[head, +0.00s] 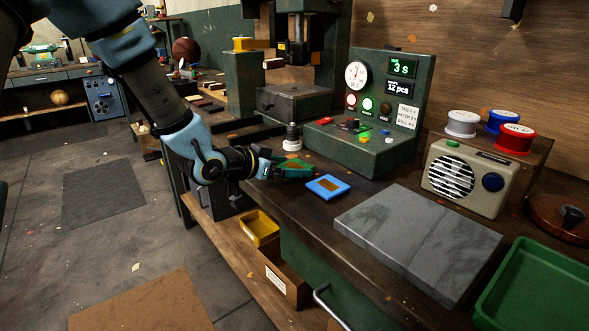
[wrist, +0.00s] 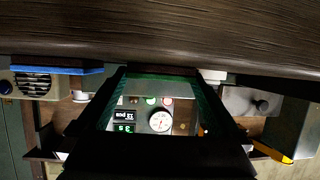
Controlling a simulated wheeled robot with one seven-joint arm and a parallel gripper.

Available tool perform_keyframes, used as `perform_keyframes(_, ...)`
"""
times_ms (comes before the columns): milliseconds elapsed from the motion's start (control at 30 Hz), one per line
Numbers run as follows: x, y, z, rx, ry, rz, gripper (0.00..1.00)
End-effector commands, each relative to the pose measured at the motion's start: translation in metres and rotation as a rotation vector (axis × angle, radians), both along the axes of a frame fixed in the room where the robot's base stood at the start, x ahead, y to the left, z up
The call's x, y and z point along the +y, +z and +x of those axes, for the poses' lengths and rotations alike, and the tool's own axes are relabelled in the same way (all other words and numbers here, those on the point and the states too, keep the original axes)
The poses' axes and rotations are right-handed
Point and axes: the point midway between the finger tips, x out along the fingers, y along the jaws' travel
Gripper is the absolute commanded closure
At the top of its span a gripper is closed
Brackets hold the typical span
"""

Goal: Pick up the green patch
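The green patch (head: 296,167) is a flat green piece with an orange-brown middle. In the head view it is near the workbench's front edge, beside the tower-like control box. My gripper (head: 272,167) is level with its left side, very low over the bench. In the wrist view, which is upside down, the patch (wrist: 160,71) shows as a thin green strip between my two spread fingers (wrist: 162,78). Its ends meet or pass behind the fingertips. I cannot tell whether the fingers press on it or whether it is clear of the bench.
A blue patch (head: 328,187) lies just right of the green one. Behind stands the green control box (head: 385,150). A grey slab (head: 418,238), a radio (head: 468,178) and a green tray (head: 540,290) are to the right.

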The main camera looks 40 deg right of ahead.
Motion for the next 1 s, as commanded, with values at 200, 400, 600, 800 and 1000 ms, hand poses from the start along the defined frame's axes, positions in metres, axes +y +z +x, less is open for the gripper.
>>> perform_keyframes(200, 0.0, 0.0, 0.0, 0.0, 0.0, 0.0, 0.25)
perform_keyframes(400, 0.0, 0.0, 0.0, 0.0, 0.0, 0.0, 0.47)
perform_keyframes(600, 0.0, 0.0, 0.0, 0.0, 0.0, 0.0, 0.69)
perform_keyframes(800, 0.0, 0.001, 0.0, 0.0, 0.0, 0.0, 0.69)
perform_keyframes(1000, 0.0, 0.021, 0.001, -0.004, -0.001, -0.004, 0.69)
